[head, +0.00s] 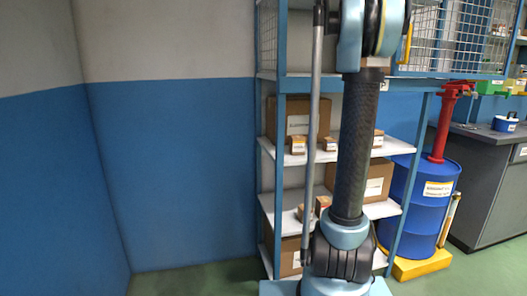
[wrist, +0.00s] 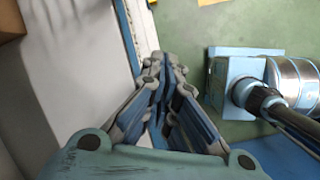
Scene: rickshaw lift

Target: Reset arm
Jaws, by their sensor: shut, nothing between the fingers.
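My gripper (wrist: 164,62) shows in the wrist view with its grey and blue fingers closed together at the tips. Nothing is held between them. It is beside a white shelf surface that fills the left of the wrist view, with green floor visible beyond the tips. In the head view my arm rises in front of the blue shelving rack (head: 280,150). My gripper cannot be made out there.
The rack holds several cardboard boxes (head: 309,118). A blue drum (head: 425,200) on a yellow base and a grey workbench (head: 490,180) stand at the right. A blue and grey wall (head: 180,170) is on the left. Green floor (head: 195,280) there is clear.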

